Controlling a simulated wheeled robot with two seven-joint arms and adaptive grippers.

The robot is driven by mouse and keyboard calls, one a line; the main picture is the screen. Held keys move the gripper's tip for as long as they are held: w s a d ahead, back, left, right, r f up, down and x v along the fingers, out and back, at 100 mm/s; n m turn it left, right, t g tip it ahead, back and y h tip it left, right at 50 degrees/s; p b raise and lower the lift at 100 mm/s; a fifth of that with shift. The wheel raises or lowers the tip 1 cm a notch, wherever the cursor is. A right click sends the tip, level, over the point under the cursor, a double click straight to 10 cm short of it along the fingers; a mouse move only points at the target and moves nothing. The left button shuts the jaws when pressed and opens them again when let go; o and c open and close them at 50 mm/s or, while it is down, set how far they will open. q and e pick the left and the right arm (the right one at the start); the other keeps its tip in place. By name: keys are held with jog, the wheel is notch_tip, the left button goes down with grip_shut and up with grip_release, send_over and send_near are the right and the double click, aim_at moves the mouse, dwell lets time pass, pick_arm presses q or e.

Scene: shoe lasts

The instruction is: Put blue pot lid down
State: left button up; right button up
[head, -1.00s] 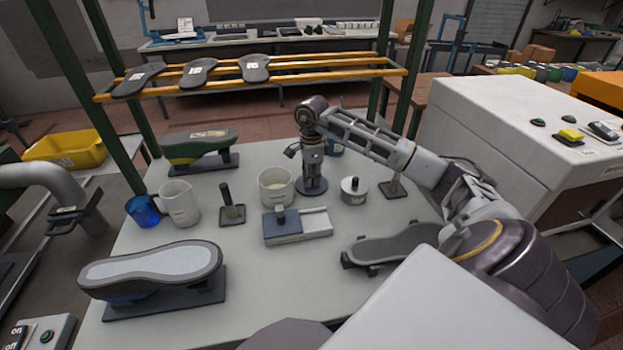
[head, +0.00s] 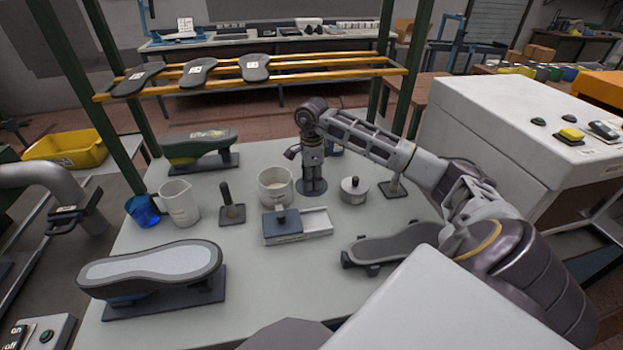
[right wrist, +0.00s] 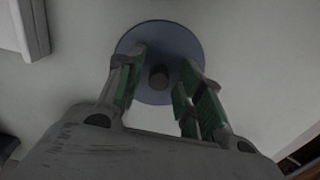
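The blue pot lid (head: 313,189) is a dark blue-grey disc lying flat on the pale table. In the right wrist view the lid (right wrist: 158,44) shows its round knob (right wrist: 158,77) between my fingers. My right gripper (head: 312,184) points down over the lid. In the right wrist view the fingers of my right gripper (right wrist: 163,66) stand apart with gaps on both sides of the knob, so it looks open. My left gripper is not in view.
A white pot (head: 276,187) stands just left of the right gripper, and a metal lidded tin (head: 354,190) just right. A blue-and-white block (head: 297,226) lies in front. A jug (head: 179,204), a blue cup (head: 142,211) and shoe forms (head: 150,270) occupy the left.

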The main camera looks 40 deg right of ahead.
jog(key=shift+r, duration=0.1)
jog(key=shift+r, duration=0.75)
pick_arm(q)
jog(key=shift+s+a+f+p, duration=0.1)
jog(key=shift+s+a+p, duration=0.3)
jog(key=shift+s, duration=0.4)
pick_arm(e)
notch_tip(320, 180, up, 11)
jog(key=shift+f, duration=0.2)
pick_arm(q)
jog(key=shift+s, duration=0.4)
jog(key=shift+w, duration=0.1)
